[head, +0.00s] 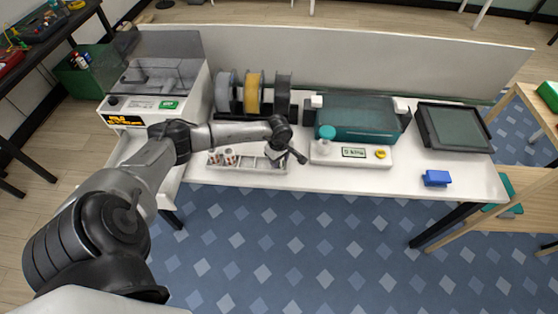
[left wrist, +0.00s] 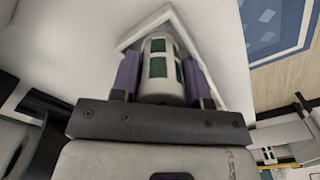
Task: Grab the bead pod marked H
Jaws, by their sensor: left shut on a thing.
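My left gripper (head: 299,157) is at the right end of a white compartment tray (head: 248,170) on the white table. In the left wrist view, the purple fingers of the left gripper (left wrist: 163,78) are shut on a white cylindrical pod (left wrist: 158,66) with dark green patches. I cannot read a letter on it. In the head view this pod is not clearly visible behind the gripper. Other pods with reddish marks, one of them this pod (head: 230,157), stand in the left part of the tray. My right gripper is not in view.
Behind the tray stand several filament spools (head: 253,93). A white scale (head: 350,153) with a teal-topped item is just right of the gripper. A printer-like machine (head: 155,90) stands left. A blue block (head: 436,178) lies right, with clear table around it.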

